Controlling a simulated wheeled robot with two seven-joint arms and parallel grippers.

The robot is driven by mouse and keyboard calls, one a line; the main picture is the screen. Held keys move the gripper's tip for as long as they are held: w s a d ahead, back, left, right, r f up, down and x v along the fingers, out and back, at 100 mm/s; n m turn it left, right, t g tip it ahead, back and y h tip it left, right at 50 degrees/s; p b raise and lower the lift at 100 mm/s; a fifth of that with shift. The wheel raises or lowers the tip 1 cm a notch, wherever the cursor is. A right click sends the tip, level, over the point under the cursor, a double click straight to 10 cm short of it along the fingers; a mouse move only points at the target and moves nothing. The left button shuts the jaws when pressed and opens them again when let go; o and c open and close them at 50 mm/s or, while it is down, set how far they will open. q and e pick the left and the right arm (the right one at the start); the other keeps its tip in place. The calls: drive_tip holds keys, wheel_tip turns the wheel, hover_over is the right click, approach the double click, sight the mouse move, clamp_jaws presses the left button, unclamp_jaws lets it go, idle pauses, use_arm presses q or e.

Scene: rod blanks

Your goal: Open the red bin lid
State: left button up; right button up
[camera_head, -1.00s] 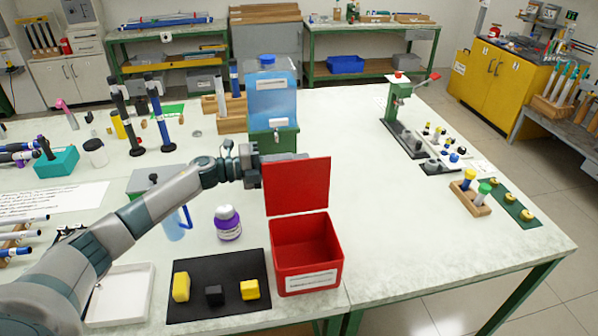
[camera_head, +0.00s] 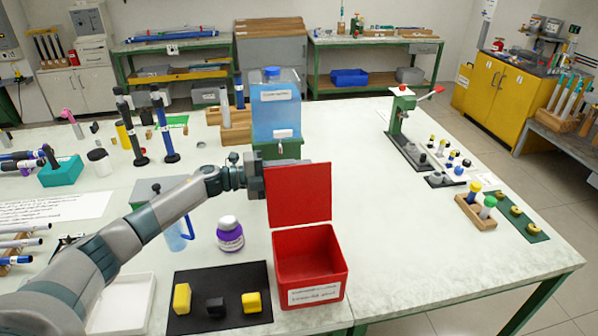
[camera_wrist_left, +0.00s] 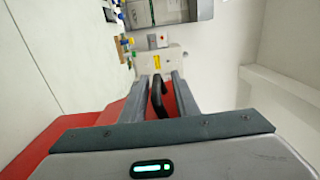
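The red bin (camera_head: 310,265) stands near the table's front edge, with its inside open to view. Its red lid (camera_head: 298,195) stands upright at the bin's back edge; its red also shows in the left wrist view (camera_wrist_left: 105,117). My left gripper (camera_head: 262,175) is at the far side of the lid, partly hidden by it. In the left wrist view my gripper's fingers (camera_wrist_left: 163,97) are apart, on either side of a black handle (camera_wrist_left: 157,98) on the lid. A gap shows between handle and right finger. My right gripper is out of view.
A blue water tank (camera_head: 275,105) stands behind the lid. The table right of the bin is clear.

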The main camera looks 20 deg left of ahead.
use_arm(q)
drive_tip(key=shift+a, duration=0.1)
